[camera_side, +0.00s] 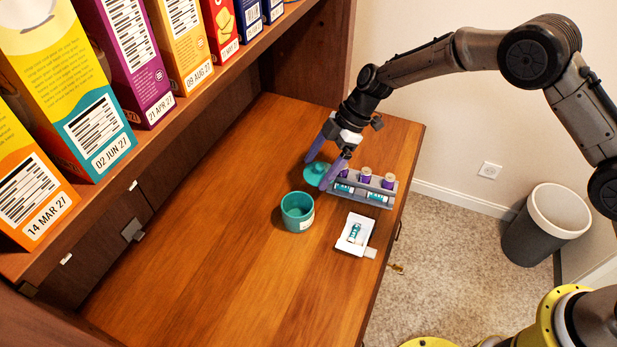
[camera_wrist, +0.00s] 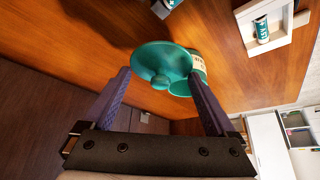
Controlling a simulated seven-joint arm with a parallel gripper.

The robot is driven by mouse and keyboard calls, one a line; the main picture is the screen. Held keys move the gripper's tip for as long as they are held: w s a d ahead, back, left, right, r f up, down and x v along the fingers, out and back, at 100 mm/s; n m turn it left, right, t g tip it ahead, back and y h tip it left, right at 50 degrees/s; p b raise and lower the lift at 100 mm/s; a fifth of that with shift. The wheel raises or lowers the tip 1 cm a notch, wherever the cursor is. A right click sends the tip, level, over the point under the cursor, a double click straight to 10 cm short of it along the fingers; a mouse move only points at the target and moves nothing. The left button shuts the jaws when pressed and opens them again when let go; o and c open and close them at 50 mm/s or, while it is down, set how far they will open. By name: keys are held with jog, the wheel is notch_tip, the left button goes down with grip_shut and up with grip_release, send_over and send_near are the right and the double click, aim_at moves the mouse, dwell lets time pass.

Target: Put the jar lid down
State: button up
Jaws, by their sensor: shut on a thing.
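The teal jar lid (camera_side: 316,169) is round with a small knob. My gripper (camera_side: 315,175) is shut on it, with one purple finger at each side of its rim. In the wrist view the lid (camera_wrist: 165,60) sits between the fingertips, knob facing the camera. The open teal jar (camera_side: 297,213) stands upright on the wooden desk, nearer the side camera than the lid and apart from it. In the wrist view the jar (camera_wrist: 198,72) is partly hidden behind the lid. I cannot tell whether the lid touches the desk.
Cereal boxes (camera_side: 95,120) line the shelf above. The desk's left and front are clear.

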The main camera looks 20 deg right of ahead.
aim_at(312, 164)
jog(key=w+f, duration=0.1)
jog(key=w+a+f, duration=0.1)
jog(key=w+f, duration=0.1)
jog(key=f, duration=0.1)
jog(key=shift+a, duration=0.3)
jog(key=shift+f, duration=1.4)
jog(key=shift+f, duration=0.15)
jog(key=o, duration=1)
jog(key=v, duration=1.2)
jog(key=shift+s+r, duration=0.1)
jog(key=shift+r, duration=0.1)
